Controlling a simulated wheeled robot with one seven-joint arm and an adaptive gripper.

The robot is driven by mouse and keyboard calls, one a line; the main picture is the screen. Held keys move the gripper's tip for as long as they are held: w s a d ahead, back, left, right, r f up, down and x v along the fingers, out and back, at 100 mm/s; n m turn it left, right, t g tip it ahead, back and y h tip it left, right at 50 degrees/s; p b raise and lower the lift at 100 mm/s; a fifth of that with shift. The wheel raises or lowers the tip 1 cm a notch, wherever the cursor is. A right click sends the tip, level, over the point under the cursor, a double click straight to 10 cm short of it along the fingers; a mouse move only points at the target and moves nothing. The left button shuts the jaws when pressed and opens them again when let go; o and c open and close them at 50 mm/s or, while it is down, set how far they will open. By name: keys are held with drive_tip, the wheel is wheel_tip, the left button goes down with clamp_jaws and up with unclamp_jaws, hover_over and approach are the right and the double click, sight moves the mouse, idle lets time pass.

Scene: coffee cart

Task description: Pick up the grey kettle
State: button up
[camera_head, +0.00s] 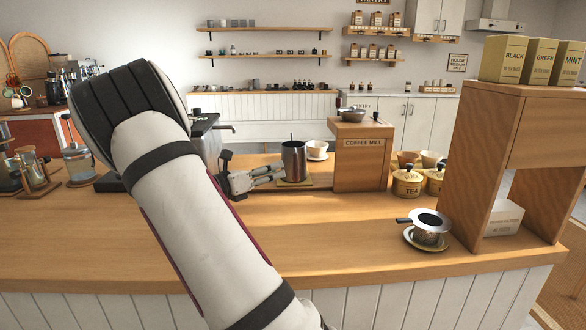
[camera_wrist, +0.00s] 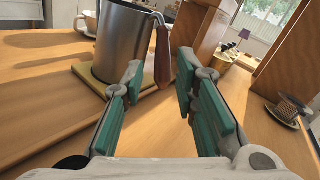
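The grey kettle (camera_head: 293,160) is a metal vessel standing upright on a square wooden board on the counter. In the wrist view the kettle (camera_wrist: 122,45) stands ahead on the left, with a brown handle (camera_wrist: 163,58) on its right side. My gripper (camera_head: 279,174) reaches in from the left at the kettle's side. In the wrist view my gripper (camera_wrist: 160,68) is open, with the handle showing in the gap between its fingertips. I cannot tell whether a finger touches the handle. The fingers hide part of the board and the kettle's lower edge.
A white cup (camera_head: 317,149) stands behind the kettle. The wooden coffee mill box (camera_head: 362,170) is just right of it. A black-and-steel machine (camera_head: 207,140) is to the left behind. Jars and a dripper on a saucer (camera_head: 425,246) stand farther right.

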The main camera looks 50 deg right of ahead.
sight(293, 164)
drive_tip(key=shift+b+x, duration=0.7)
drive_tip(key=shift+x, duration=2.85)
drive_tip(key=shift+s, duration=0.15)
clamp_jaws()
